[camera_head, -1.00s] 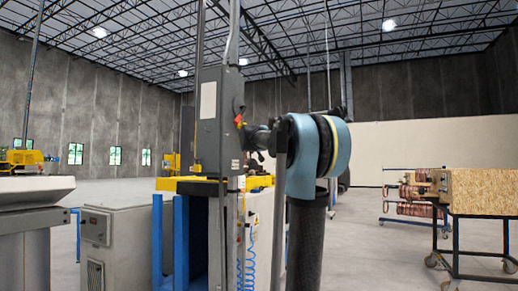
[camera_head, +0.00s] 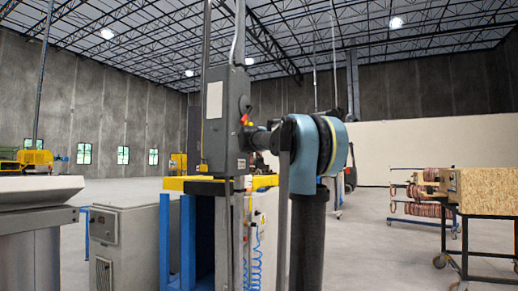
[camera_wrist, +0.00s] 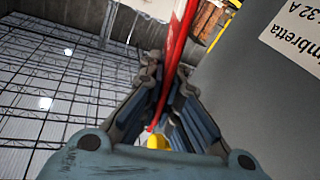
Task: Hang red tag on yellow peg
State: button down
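In the wrist view, a long, thin red tag (camera_wrist: 178,45) runs between the fingertips of my gripper (camera_wrist: 167,80). The fingers converge and appear shut on it. A yellow rounded piece (camera_wrist: 156,142), perhaps the yellow peg, shows between the fingers near the palm, close to the red tag's lower end. I cannot tell whether they touch. In the head view, a small red and yellow part (camera_head: 246,119) sits on the right side of the grey electrical box (camera_head: 217,130). My gripper is hidden there behind my arm.
The grey box with a printed label (camera_wrist: 295,40) stands close to the right of my gripper in the wrist view. A yellow beam (camera_head: 190,184) and blue posts (camera_head: 165,240) stand below the box. A grey cabinet (camera_head: 130,245) is at left. A wooden-panelled cart (camera_head: 487,190) is at right.

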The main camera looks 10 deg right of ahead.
jog(key=shift+w+a+f, duration=0.2)
jog(key=shift+w+a, duration=0.3)
jog(key=shift+a, duration=0.2)
jog(key=shift+w+a+f, duration=0.25)
jog(key=shift+w+a, duration=0.2)
jog(key=shift+a, duration=0.2)
jog(key=shift+w+a+f, duration=0.2)
jog(key=shift+w+a, duration=0.3)
jog(key=shift+a, duration=0.2)
jog(key=c, duration=1.7)
grip_release()
